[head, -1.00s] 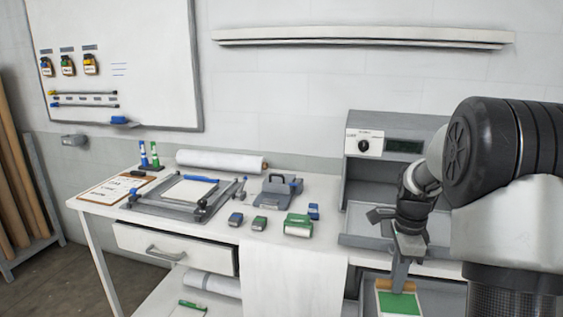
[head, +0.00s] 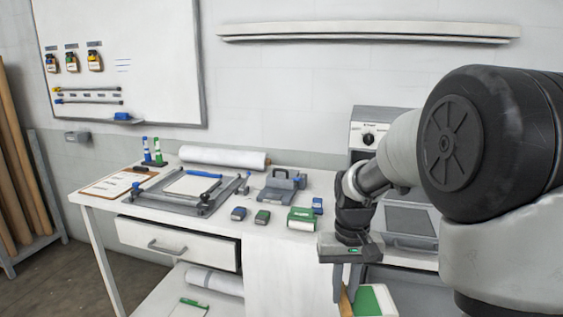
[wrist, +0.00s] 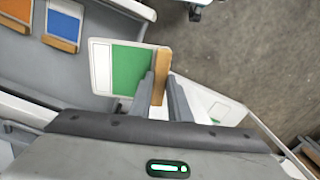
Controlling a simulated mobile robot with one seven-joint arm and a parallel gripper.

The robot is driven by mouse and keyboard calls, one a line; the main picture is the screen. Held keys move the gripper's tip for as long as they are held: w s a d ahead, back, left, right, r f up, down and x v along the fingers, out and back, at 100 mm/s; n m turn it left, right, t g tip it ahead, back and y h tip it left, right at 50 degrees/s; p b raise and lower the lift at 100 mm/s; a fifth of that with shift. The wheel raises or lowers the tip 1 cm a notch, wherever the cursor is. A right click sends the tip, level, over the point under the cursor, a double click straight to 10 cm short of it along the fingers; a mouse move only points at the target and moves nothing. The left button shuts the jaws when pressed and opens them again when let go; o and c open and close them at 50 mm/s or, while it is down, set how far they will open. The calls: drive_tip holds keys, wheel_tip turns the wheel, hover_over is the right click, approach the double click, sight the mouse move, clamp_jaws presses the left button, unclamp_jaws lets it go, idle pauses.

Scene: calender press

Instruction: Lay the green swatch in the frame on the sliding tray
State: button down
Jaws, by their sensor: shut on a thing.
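The green swatch (wrist: 130,68) has a white margin and a wooden edge strip. My gripper (wrist: 160,82) is shut on that wooden strip in the wrist view. In the head view the swatch (head: 372,300) hangs below my gripper (head: 347,290), in front of the bench and below its top. A grey tray with a framed dark panel (head: 410,220) lies in front of the machine with the dial (head: 368,137); my arm hides part of it. I cannot tell whether this is the task's sliding tray and frame.
A grey bin (wrist: 100,88) beside the swatch in the wrist view holds a blue swatch (wrist: 63,22) and an orange one (wrist: 17,10). On the bench are a flat clamping board (head: 160,203), a green-and-white box (head: 302,219) and small blocks. The bench's front middle is clear.

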drive_tip(key=r+p, duration=0.2)
drive_tip(key=p, duration=0.3)
drive_tip(key=s+r+p, duration=0.1)
drive_tip(key=r+p, duration=0.2)
drive_tip(key=p, duration=0.2)
drive_tip(key=shift+d+r, duration=0.15)
drive_tip(key=shift+d, duration=0.05)
drive_tip(key=s+r+p, duration=0.1)
drive_tip(key=p, duration=0.3)
drive_tip(key=shift+a, duration=0.1)
drive_tip(key=shift+w+f, duration=0.1)
drive_tip(key=shift+f, duration=0.05)
